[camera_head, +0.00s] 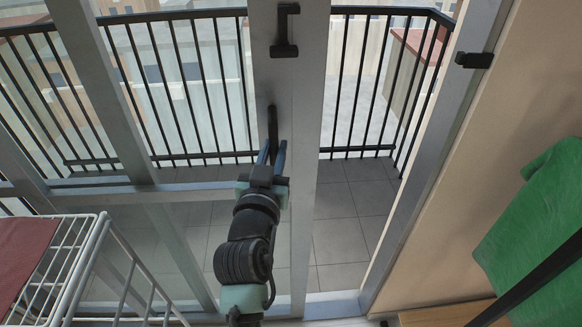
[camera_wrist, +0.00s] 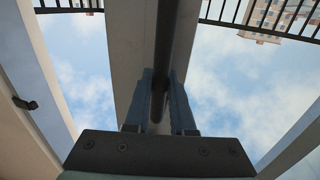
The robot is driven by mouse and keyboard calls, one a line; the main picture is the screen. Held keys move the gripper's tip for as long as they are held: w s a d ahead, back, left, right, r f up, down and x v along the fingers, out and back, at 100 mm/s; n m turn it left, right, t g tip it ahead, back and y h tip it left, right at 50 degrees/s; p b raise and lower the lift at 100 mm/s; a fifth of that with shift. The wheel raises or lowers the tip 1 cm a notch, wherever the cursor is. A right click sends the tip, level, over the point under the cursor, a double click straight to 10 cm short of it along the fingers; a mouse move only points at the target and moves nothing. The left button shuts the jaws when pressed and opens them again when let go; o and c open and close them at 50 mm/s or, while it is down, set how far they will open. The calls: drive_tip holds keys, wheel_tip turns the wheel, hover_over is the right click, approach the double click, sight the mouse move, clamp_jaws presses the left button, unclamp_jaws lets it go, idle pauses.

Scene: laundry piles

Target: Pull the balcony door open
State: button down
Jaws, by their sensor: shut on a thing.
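The balcony door has a pale grey frame with glass, and its wide upright edge (camera_head: 304,120) stands near the middle of the head view. A gap shows between this edge and the door frame (camera_head: 428,175) on the right, so the door appears partly open. A black upright bar handle (camera_head: 272,122) is on the door edge. My gripper (camera_head: 273,152) is shut on the lower part of this handle. In the wrist view, the dark handle (camera_wrist: 168,40) runs between the two fingers of my gripper (camera_wrist: 161,92). The fingers hide part of it.
A black latch piece (camera_head: 285,32) sits higher on the door edge, and another black fitting (camera_head: 474,60) is on the frame. A white drying rack (camera_head: 88,262) stands at left, and green cloth (camera_head: 535,225) at right. Beyond are balcony tiles (camera_head: 350,215) and a black railing (camera_head: 195,85).

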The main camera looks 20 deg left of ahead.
drive_tip(key=b, duration=1.2)
approach(149, 140)
drive_tip(key=w, duration=0.4)
drive_tip(key=shift+w+d+f, duration=0.1)
drive_tip(key=shift+w+f, duration=0.15)
drive_tip(key=shift+w, duration=0.1)
drive_tip(key=shift+s+a+r, duration=0.2)
drive_tip(key=shift+s+a, duration=0.05)
drive_tip(key=shift+a, duration=0.25)
drive_tip(key=c, duration=0.8)
unclamp_jaws()
drive_tip(key=shift+w, duration=0.1)
drive_tip(key=shift+o, duration=0.2)
drive_tip(key=s+d, duration=0.2)
drive_tip(key=s, duration=1)
drive_tip(key=shift+s+d, duration=0.35)
drive_tip(key=shift+s, duration=0.05)
